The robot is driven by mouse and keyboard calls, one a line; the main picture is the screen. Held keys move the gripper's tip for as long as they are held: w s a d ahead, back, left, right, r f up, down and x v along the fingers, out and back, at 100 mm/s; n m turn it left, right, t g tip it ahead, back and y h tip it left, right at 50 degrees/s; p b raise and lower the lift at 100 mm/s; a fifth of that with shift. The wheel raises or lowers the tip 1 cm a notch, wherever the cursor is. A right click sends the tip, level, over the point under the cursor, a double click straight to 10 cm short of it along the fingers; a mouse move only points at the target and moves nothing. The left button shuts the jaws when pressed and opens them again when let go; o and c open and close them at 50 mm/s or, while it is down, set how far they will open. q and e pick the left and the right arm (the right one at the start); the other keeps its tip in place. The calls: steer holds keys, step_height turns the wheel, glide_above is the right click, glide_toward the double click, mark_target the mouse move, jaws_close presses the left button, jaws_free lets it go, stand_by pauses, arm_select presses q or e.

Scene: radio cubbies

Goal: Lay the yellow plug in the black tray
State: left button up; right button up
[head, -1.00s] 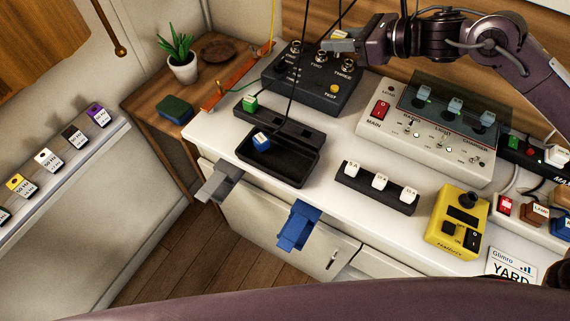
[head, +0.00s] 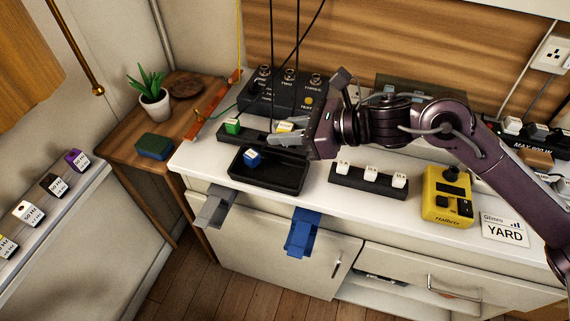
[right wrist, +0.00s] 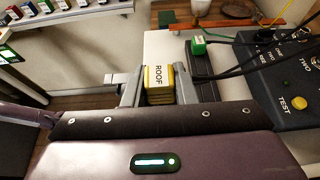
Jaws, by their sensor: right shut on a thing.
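The yellow plug (head: 284,127), marked ROOF, is between the fingers of my right gripper (head: 289,138); it also shows in the right wrist view (right wrist: 158,80). That gripper is shut on it, above the back right of the black tray (head: 262,183), near the black strip behind it. The tray lies at the counter's front edge with a blue plug (head: 252,157) in its left part; bare tray floor shows to the right. My left gripper is not in view.
A green plug (head: 233,125) sits on the black strip (head: 228,137) behind the tray. Dark cables hang down to the switch box (head: 300,98). A rack of white plugs (head: 368,180) stands to the right. Grey (head: 215,207) and blue (head: 302,232) brackets jut from the counter front.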

glide_above(285, 177)
step_height(285, 177, down, 9)
steer(key=shift+r, duration=0.1)
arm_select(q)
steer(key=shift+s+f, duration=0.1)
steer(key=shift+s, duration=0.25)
arm_select(e)
steer(key=shift+f, duration=0.5)
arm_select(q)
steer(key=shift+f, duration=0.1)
arm_select(e)
steer(key=shift+f, duration=0.1)
steer(key=o, duration=0.8)
steer(key=shift+o, duration=0.9)
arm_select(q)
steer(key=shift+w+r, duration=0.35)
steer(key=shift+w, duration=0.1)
